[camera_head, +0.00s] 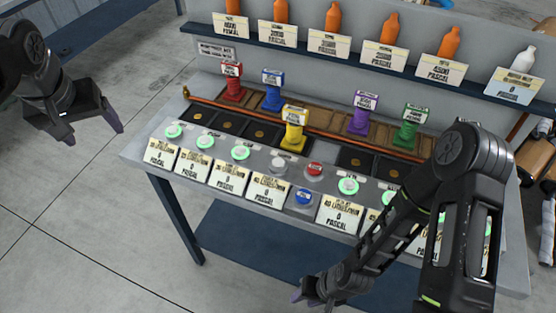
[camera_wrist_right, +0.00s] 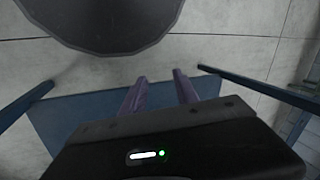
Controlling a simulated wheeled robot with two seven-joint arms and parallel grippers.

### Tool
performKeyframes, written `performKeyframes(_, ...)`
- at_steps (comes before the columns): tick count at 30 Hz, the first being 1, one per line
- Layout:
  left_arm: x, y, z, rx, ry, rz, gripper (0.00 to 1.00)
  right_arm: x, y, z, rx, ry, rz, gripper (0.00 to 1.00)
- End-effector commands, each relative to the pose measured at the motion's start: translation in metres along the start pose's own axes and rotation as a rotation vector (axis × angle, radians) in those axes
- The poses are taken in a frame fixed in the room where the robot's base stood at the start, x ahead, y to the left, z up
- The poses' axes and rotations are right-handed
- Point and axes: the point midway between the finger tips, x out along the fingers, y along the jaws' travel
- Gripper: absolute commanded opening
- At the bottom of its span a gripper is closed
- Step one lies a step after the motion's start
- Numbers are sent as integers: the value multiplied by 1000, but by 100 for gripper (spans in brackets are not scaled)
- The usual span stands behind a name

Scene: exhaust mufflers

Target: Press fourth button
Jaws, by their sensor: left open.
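A sloped panel on the bench carries a row of buttons with labels. From the left, the first (camera_head: 173,131), second (camera_head: 205,142) and third (camera_head: 240,153) buttons glow green. The fourth (camera_head: 279,167) is pale grey, below the yellow-topped stand (camera_head: 293,130). Farther right are a red button (camera_head: 314,168), a blue button (camera_head: 304,197) and more green buttons (camera_head: 348,186), partly hidden by my right arm. My left gripper (camera_head: 92,130) is open and empty, left of the bench. My right gripper (camera_head: 305,292) hangs low before the bench; its fingers (camera_wrist_right: 160,88) are apart and empty.
Red, blue, purple and green stands (camera_head: 363,112) stand behind the panel. A shelf (camera_head: 300,47) with orange bottles and one white bottle runs along the back. Floor to the left (camera_head: 80,220) is clear.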

Motion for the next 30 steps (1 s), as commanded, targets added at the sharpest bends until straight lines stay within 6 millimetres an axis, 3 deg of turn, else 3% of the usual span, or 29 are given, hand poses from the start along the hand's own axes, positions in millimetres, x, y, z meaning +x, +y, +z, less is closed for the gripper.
performKeyframes(13, 0, 0, 0, 0, 0, 0, 78, 0, 0, 0, 0, 0, 0, 0)
performKeyframes(30, 0, 0, 0, 0, 0, 0, 78, 0, 0, 0, 0, 0, 0, 0)
